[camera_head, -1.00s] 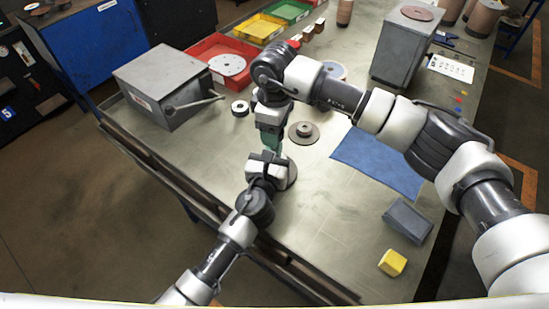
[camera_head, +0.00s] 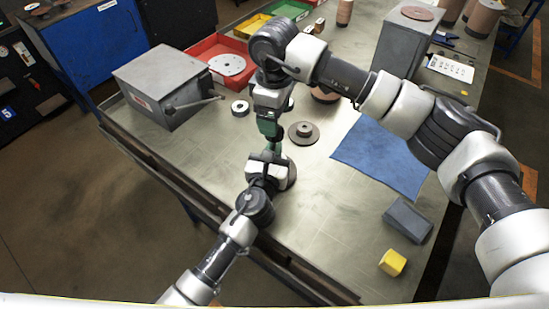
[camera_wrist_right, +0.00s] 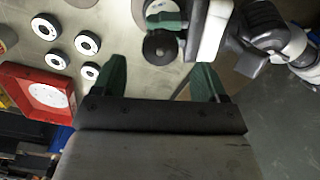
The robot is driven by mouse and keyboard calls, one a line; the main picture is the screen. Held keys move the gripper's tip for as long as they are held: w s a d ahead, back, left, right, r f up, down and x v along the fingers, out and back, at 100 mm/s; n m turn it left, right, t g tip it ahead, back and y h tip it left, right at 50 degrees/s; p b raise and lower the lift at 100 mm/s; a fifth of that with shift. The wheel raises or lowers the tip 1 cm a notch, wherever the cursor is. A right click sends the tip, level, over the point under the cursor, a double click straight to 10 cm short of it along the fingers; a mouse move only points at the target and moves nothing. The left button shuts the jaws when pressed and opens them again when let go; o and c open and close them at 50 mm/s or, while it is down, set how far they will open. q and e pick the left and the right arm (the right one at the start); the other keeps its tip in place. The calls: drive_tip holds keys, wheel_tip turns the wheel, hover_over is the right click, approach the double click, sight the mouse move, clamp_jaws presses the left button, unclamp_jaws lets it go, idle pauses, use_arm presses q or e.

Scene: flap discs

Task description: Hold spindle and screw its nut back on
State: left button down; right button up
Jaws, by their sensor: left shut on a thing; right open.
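My left gripper (camera_head: 267,155) comes in from the lower left, low over the table's near side, shut on a part mostly hidden in the head view. In the right wrist view its green fingers (camera_wrist_right: 162,12) show beside a dark round part (camera_wrist_right: 160,47) with a small pale centre, seemingly the spindle end. I cannot tell whether the nut is on it. My right gripper (camera_head: 269,128) hangs straight above the left one, pointing down. In its wrist view, its green fingers (camera_wrist_right: 160,66) are spread, with the dark round part ahead between them and nothing gripped.
A brown disc with a raised hub (camera_head: 303,132) lies right of the grippers. A grey box with a lever (camera_head: 160,85), a red tray (camera_head: 215,47) and a black-and-white ring (camera_head: 240,108) lie left. A blue mat (camera_head: 382,155) and yellow block (camera_head: 392,263) lie right.

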drive_tip(key=shift+c, duration=0.5)
drive_tip(key=n, duration=0.6)
drive_tip(key=shift+r, duration=0.2)
drive_tip(key=n, duration=0.3)
drive_tip(key=shift+r+n, duration=0.15)
drive_tip(key=shift+n, duration=0.25)
drive_tip(key=n, duration=0.4)
drive_tip(key=shift+r, duration=0.15)
drive_tip(key=n, duration=0.6)
drive_tip(key=shift+r, duration=0.2)
drive_tip(key=n, duration=0.4)
drive_tip(key=shift+r+n, duration=0.15)
drive_tip(key=shift+n, duration=0.15)
drive_tip(key=n, duration=0.3)
drive_tip(key=shift+r+n, duration=0.15)
drive_tip(key=shift+n, duration=0.25)
drive_tip(key=n, duration=0.4)
drive_tip(key=shift+r, duration=0.15)
drive_tip(key=n, duration=0.6)
drive_tip(key=shift+r, duration=0.2)
drive_tip(key=n, duration=0.6)
drive_tip(key=shift+r, duration=0.2)
drive_tip(key=n, duration=0.6)
drive_tip(key=shift+r, duration=0.2)
